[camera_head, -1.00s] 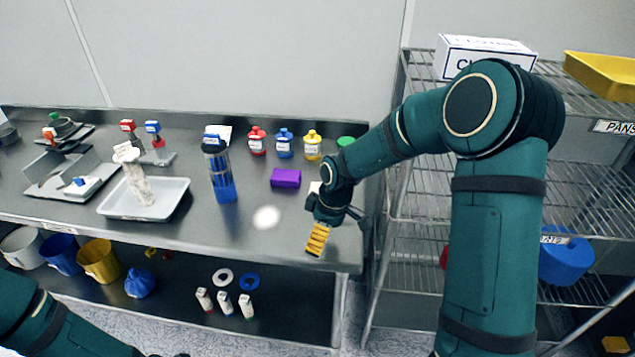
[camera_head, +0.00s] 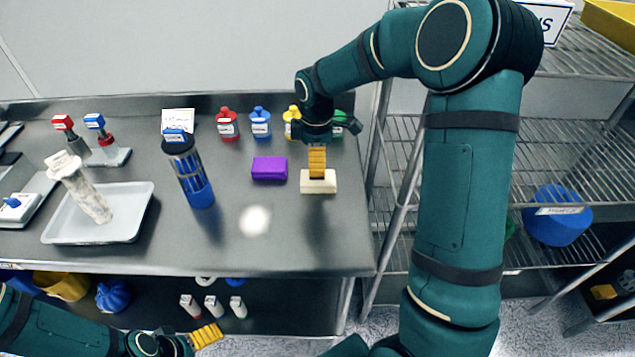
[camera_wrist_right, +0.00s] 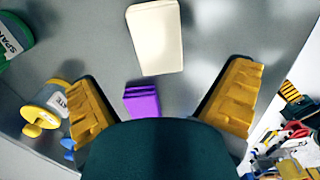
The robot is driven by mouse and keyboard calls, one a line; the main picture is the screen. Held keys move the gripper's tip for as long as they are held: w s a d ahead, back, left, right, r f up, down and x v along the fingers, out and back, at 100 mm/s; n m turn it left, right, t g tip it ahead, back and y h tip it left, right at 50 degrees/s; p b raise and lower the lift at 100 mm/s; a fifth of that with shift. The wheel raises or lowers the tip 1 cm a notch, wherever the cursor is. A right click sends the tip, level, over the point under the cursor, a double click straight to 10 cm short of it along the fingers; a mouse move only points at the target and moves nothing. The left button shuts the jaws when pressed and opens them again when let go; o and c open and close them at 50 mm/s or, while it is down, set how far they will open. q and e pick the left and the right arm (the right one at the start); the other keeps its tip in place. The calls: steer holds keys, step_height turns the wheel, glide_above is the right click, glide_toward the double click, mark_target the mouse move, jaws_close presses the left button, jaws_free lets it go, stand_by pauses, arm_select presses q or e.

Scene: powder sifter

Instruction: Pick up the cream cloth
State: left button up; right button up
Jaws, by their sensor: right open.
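The cream cloth (camera_head: 318,186) is a small folded block lying on the steel table near its right end. It also shows at the top middle of the right wrist view (camera_wrist_right: 156,38). My right gripper (camera_head: 317,166) points down just above the cloth in the head view. In the right wrist view its yellow fingers are spread wide and nothing is held between them. The cloth lies a little beyond the fingertips there. My left gripper (camera_head: 206,336) is low at the bottom of the head view, away from the table top; its opening cannot be made out.
A purple folded cloth (camera_head: 269,168) lies just left of the cream one. Red (camera_head: 227,124), blue (camera_head: 260,123) and yellow (camera_head: 292,120) bottles stand behind. A blue sifter cylinder (camera_head: 192,175) and white tray (camera_head: 75,238) are further left. A wire shelf (camera_head: 560,130) stands right.

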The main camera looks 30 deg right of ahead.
mark_target(318, 180)
step_height(318, 180, down, 2)
steer(key=shift+f, duration=0.2)
steer(key=f, duration=0.1)
steer(key=f+b, duration=0.1)
steer(key=f, duration=0.3)
steer(key=shift+d+f+b, duration=0.15)
steer(key=shift+d+b, duration=0.1)
steer(key=shift+b, duration=0.1)
steer(key=c, duration=1.2)
